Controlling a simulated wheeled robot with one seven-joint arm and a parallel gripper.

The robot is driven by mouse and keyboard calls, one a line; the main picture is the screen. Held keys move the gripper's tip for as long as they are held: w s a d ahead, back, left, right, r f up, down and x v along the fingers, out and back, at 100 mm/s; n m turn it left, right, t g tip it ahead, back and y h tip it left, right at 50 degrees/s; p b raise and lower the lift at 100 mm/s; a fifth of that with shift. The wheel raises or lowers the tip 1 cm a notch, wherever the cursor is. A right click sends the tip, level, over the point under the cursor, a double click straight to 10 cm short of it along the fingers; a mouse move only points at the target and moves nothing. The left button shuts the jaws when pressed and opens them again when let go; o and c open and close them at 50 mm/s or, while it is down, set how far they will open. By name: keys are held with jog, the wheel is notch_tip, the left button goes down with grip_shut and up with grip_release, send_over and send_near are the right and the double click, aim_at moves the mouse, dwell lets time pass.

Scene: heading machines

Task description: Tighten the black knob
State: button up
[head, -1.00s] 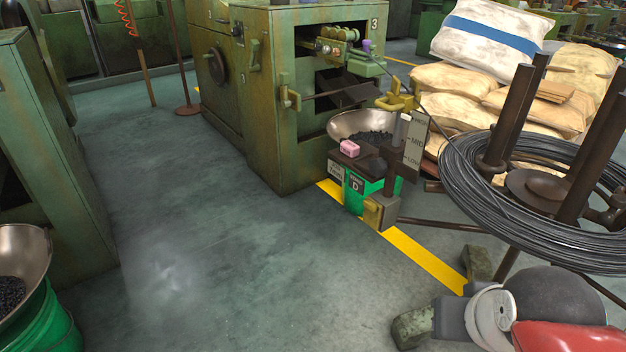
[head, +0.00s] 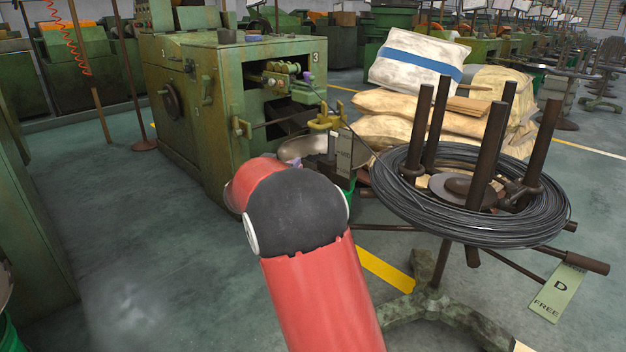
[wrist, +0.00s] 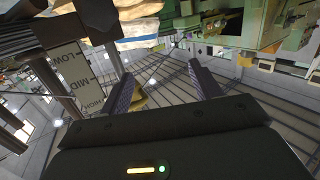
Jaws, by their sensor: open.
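I cannot make out the black knob for certain in either current view. A dark faceted lump (wrist: 97,13) at the top of the wrist view may be it, but I cannot tell. The upright plate marked LOW, MID and HIGH (wrist: 75,78) appears upside down at the left of the wrist view; it also shows in the head view (head: 344,152). My red arm hides most of the stand below it in the head view. My gripper (wrist: 160,71) is open, with nothing between its fingers; a yellow part (wrist: 138,93) shows beyond the left finger.
Green machine 3 (head: 212,130) stands behind my arm, with a yellow handle (head: 327,118) and a metal bowl (head: 298,149) beside it. A wire coil on a rusty reel (head: 405,205) stands at the right. Sacks (head: 410,70) are stacked behind. Floor at the left is clear.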

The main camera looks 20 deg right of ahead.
jog(key=s+d+f+m+g+h, duration=0.1)
jog(key=d+f+m+g+h, duration=0.25)
jog(key=f+g+h, duration=0.35)
jog(key=shift+y, duration=0.6)
jog(key=x, duration=0.3)
jog(key=f+x, duration=0.1)
jog(key=x, duration=0.3)
jog(key=shift+w+d+f, duration=0.1)
jog(key=shift+d+f, duration=0.1)
jog(key=shift+f, duration=0.05)
jog(key=c, duration=1)
jog(key=shift+o, duration=0.2)
